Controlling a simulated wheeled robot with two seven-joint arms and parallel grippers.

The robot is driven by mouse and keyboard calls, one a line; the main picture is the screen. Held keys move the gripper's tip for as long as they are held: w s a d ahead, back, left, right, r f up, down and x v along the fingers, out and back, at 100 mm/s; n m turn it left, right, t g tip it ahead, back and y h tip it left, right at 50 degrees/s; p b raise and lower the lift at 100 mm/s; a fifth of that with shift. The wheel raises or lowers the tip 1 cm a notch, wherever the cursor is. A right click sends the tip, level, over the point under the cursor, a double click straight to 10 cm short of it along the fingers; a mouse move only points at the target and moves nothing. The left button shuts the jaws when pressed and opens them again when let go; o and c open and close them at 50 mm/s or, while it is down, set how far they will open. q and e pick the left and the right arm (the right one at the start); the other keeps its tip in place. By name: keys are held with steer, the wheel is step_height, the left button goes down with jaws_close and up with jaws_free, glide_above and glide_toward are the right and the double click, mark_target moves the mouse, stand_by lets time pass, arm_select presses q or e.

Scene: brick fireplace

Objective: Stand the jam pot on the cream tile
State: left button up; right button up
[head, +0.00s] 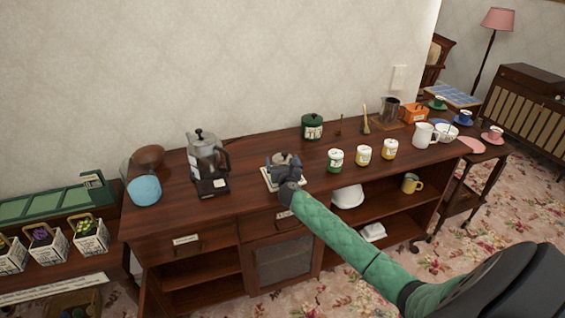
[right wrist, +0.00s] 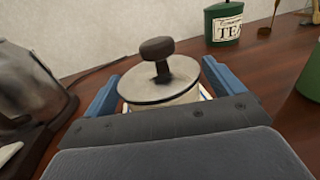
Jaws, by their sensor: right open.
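The jam pot (right wrist: 160,82), a pale pot with a grey lid and dark knob, stands upright between the blue fingers of my right gripper (right wrist: 158,90) in the right wrist view. The fingers are open, one on each side of the pot. In the head view my right gripper (head: 284,168) largely covers the pot, whose lid (head: 288,157) shows above it. The cream tile (head: 268,183) lies on the sideboard directly under the gripper, and the pot appears to stand over it. The pot's base is hidden, so its contact with the tile cannot be seen. My left gripper is out of view.
A glass and metal coffee maker (head: 207,160) stands left of the pot. The sideboard's front edge is close to the tile.

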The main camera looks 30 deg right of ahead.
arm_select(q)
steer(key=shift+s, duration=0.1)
arm_select(e)
steer(key=shift+b+v, duration=0.35)
steer(key=shift+v, duration=0.7)
steer(key=b+v, duration=0.2)
steer(key=v, duration=0.6)
steer(key=shift+s+a, duration=0.15)
steer(key=shift+s, duration=0.15)
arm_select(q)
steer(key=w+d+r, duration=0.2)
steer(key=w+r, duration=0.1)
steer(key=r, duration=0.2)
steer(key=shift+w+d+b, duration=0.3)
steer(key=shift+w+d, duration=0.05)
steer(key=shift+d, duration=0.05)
arm_select(e)
steer(key=shift+s+a+r, duration=0.15)
steer(key=shift+s+a, duration=0.1)
steer(key=shift+s, duration=0.35)
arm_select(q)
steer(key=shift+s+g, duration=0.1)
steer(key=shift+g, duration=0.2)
